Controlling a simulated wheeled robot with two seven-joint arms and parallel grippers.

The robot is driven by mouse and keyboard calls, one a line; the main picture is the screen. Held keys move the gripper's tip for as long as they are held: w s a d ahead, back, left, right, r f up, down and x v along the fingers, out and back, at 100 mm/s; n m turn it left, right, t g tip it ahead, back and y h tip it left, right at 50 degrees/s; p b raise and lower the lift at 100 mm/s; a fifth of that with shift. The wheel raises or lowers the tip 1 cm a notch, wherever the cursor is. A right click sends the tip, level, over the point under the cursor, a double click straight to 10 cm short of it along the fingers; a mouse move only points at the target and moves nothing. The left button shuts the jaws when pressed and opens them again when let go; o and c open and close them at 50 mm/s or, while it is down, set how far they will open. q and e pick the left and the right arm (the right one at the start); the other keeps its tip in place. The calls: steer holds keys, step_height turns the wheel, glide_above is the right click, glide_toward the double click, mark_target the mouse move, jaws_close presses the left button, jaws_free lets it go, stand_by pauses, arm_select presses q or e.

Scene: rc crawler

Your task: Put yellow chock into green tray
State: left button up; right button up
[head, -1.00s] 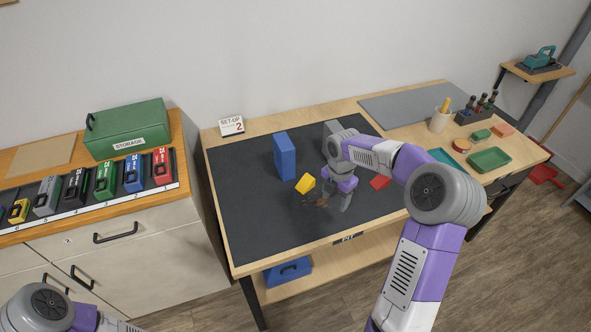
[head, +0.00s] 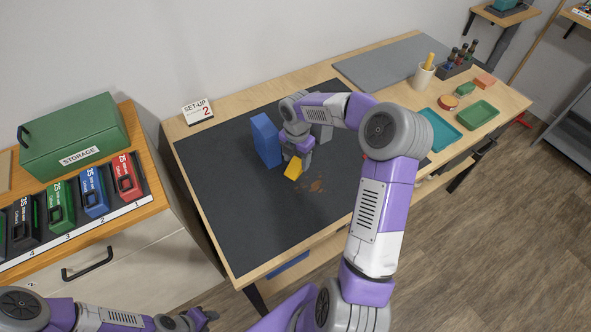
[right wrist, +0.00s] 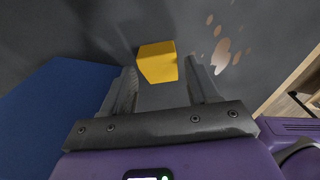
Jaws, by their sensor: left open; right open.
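The yellow chock (head: 293,169) lies on the dark mat in front of the blue block. It also shows in the right wrist view (right wrist: 158,62), at the ends of the open fingers. My right gripper (head: 297,157) is open and low over the mat, right at the chock. The fingers appear on either side of the chock's near part; I cannot tell whether they touch it. The green tray (head: 478,114) sits on the right part of the table and looks empty. My left gripper (head: 205,317) is open at the bottom left, away from the table.
A teal tray (head: 437,129) lies left of the green tray. A cup (head: 422,77) and bottle rack (head: 456,66) stand behind. The mat's front left is clear.

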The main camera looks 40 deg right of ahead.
mark_target(297, 164)
step_height(297, 164, down, 2)
steer(key=shift+f, duration=0.2)
arm_select(q)
steer(key=shift+f, duration=0.5)
arm_select(e)
steer(key=shift+r, duration=0.1)
steer(key=c, duration=0.9)
arm_select(q)
step_height(297, 164, up, 6)
steer(key=p, duration=0.6)
steer(key=shift+r, duration=0.25)
arm_select(e)
step_height(297, 164, up, 18)
